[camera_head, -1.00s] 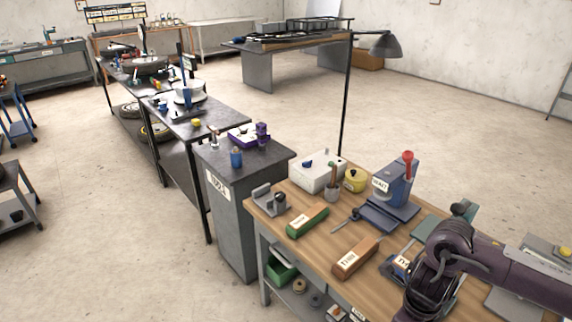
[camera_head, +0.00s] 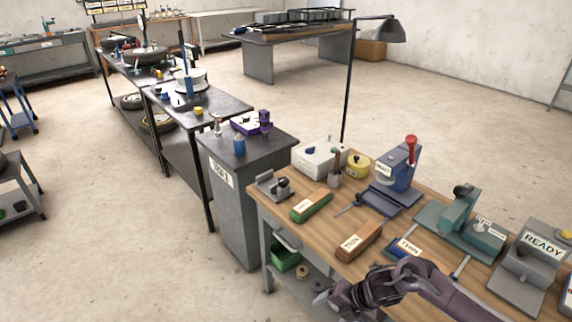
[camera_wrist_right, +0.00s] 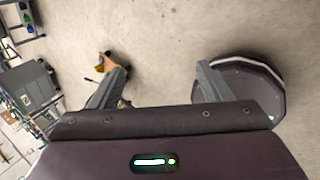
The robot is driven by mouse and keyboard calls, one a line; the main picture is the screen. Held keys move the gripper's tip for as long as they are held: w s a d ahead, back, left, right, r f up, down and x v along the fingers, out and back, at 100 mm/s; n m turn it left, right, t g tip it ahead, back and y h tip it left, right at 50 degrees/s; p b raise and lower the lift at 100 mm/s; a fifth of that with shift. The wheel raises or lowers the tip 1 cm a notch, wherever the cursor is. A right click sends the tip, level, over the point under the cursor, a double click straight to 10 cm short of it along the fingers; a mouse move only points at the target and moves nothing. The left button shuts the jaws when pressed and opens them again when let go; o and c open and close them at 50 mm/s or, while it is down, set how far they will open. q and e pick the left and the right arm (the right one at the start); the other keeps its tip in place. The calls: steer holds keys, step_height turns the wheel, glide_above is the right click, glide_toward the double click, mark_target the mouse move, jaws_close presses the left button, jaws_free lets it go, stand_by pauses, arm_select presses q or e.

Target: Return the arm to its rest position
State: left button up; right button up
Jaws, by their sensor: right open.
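My right arm (camera_head: 400,280), dark purple, comes in from the lower right in the head view. It is bent in front of the wooden workbench's near edge, and its lower end runs toward the bottom of the picture. In the right wrist view my right gripper (camera_wrist_right: 162,85) has its two grey fingers wide apart with nothing between them, and the pale floor lies beyond. In the head view I cannot make out the fingers. My left gripper is not in view.
Open floor (camera_head: 110,260) lies left.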

steer(key=s+d+f+m+t+h+b, duration=0.15)
steer(key=s+f+m, duration=0.25)
steer(key=f+m, duration=0.55)
steer(key=s+d+f+m+t, duration=0.1)
steer(key=s+d+f+m, duration=0.15)
steer(key=f+m, duration=0.75)
steer(key=s+d+f+m+g+h, duration=0.1)
steer(key=s+d+f+m, duration=0.1)
steer(key=s+f, duration=0.4)
steer(key=s+d+f+m+g+h+b, duration=0.1)
steer(key=s+f+m, duration=0.3)
steer(key=s, duration=1.2)
steer(key=s+d+f+m+g+h, duration=0.2)
steer(key=s+d+f+m, duration=0.1)
steer(key=s+f, duration=0.6)
steer(key=shift+s+d+b, duration=0.3)
steer(key=shift+s+d, duration=0.05)
steer(key=shift+s, duration=0.7)
steer(key=shift+m, duration=0.25)
